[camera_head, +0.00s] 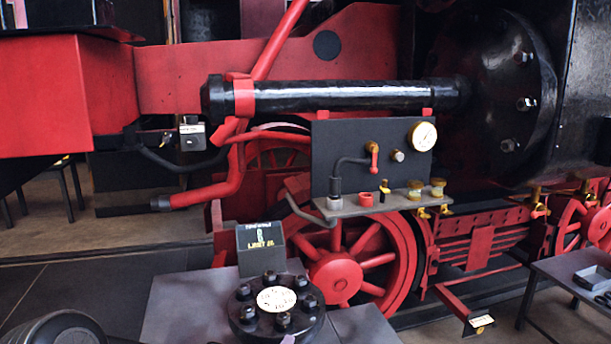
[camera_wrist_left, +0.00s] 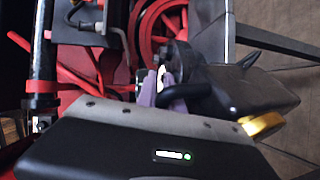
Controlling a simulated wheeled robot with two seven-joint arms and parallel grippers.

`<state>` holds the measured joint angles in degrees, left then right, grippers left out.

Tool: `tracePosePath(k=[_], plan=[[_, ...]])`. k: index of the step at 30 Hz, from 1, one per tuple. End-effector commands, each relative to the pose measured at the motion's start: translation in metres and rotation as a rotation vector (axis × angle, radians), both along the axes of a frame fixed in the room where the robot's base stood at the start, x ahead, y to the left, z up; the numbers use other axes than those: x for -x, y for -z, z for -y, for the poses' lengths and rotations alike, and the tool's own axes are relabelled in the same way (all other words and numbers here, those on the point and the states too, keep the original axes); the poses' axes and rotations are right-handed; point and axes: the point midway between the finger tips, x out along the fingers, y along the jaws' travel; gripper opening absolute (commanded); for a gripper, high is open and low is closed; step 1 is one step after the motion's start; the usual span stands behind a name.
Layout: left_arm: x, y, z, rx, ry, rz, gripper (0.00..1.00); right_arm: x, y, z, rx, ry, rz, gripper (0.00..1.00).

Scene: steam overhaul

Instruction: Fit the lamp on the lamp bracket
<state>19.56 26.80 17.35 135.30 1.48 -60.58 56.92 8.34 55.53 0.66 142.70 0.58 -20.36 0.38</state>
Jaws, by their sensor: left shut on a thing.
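In the left wrist view my left gripper (camera_wrist_left: 165,88) has pale purple fingers shut on the black curved handle of a dark object with a brass ring, which looks like the lamp (camera_wrist_left: 262,125). Much of the lamp is hidden behind my wrist. In the head view neither the gripper nor the lamp shows clearly; a dark rounded shape lies at the lower left edge. A small black fitting with a white label (camera_head: 192,130) sits on the locomotive's front at left. It may be the lamp bracket, but I cannot tell.
A grey stand carries a black bolted flange (camera_head: 276,308) and a dark sign (camera_head: 261,247). Behind it is a black panel (camera_head: 340,150) with a gauge and brass fittings. A long black cylinder (camera_head: 340,95) runs above. A grey table (camera_head: 570,275) stands at right.

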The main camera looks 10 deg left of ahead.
Motion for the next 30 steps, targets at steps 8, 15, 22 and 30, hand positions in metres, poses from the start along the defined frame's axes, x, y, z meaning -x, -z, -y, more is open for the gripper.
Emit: tracePosePath(k=[8, 15, 22, 30], plan=[[-0.001, -0.002, 0.0, -0.001, 0.0, 0.004, 0.0, 0.0, 0.0, 0.0, 0.0, 0.0, 0.0, 0.36], [-0.001, -0.002, 0.0, -0.001, 0.0, 0.004, 0.0, 0.0, 0.0, 0.0, 0.0, 0.0, 0.0, 0.36], [0.014, -0.011, 0.0, -0.003, 0.001, 0.006, 0.0, 0.0, 0.0, 0.0, 0.0, 0.0, 0.0, 0.36], [0.04, -0.022, 0.0, -0.001, -0.001, 0.004, 0.0, 0.0, 0.0, 0.0, 0.0, 0.0, 0.0, 0.36]])
